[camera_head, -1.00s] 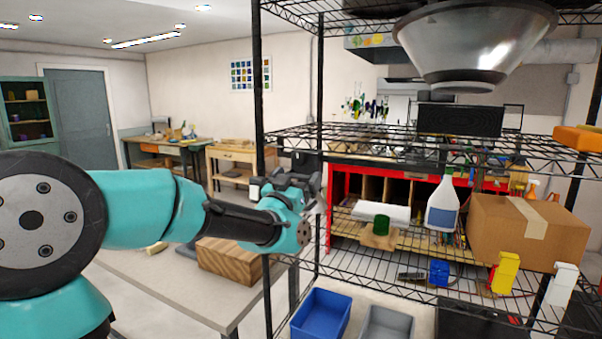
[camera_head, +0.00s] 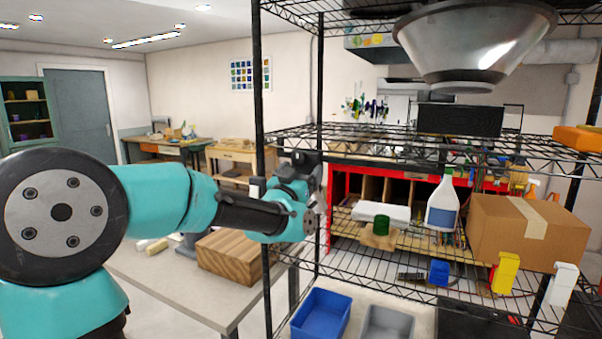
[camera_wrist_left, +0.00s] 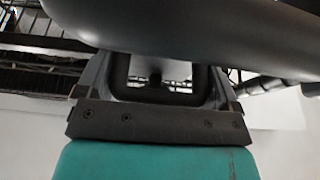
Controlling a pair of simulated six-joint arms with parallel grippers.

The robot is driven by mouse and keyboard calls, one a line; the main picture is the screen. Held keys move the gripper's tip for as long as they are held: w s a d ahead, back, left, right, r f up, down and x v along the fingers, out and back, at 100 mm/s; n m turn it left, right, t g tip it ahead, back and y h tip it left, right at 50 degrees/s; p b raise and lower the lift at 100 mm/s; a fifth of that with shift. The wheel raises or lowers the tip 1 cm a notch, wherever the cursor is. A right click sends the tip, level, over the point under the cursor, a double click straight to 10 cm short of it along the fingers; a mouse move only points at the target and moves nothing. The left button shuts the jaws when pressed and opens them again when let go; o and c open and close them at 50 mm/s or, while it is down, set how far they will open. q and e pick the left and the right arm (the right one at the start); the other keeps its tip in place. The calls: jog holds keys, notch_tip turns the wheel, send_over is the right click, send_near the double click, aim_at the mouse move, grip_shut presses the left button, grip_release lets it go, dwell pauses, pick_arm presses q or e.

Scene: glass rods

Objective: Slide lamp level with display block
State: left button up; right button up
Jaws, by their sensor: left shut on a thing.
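A large metallic cone-shaped lamp shade (camera_head: 475,40) is at the upper right in the head view, wide at the top and narrow below. A dark rectangular block (camera_head: 460,120) is below it on the middle wire shelf; I cannot tell for certain that it is the display block. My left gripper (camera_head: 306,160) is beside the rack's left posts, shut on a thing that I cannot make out. In the left wrist view a big dark rounded shape (camera_wrist_left: 190,35) crosses the top, and my gripper's dark frame hides most of what is between the fingers. My right gripper is not in view.
The black wire rack (camera_head: 258,120) stands close to my left arm. Its lower shelves hold a spray bottle (camera_head: 442,205), a cardboard box (camera_head: 525,230), and blue (camera_head: 320,315) and grey (camera_head: 388,323) bins. A wooden block (camera_head: 228,255) lies on the table at left.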

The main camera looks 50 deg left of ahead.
pick_arm(q)
jog(key=shift+c, duration=1.2)
jog(key=shift+d, duration=0.15)
jog(key=w+d, duration=0.3)
jog(key=d, duration=0.5)
jog(key=w+d, duration=0.3)
jog(key=d, duration=0.5)
jog(key=shift+d, duration=0.35)
jog(key=shift+w, duration=0.1)
jog(key=o, duration=1)
jog(key=shift+o, duration=0.2)
jog(key=v, duration=1.7)
jog(key=shift+f, duration=0.15)
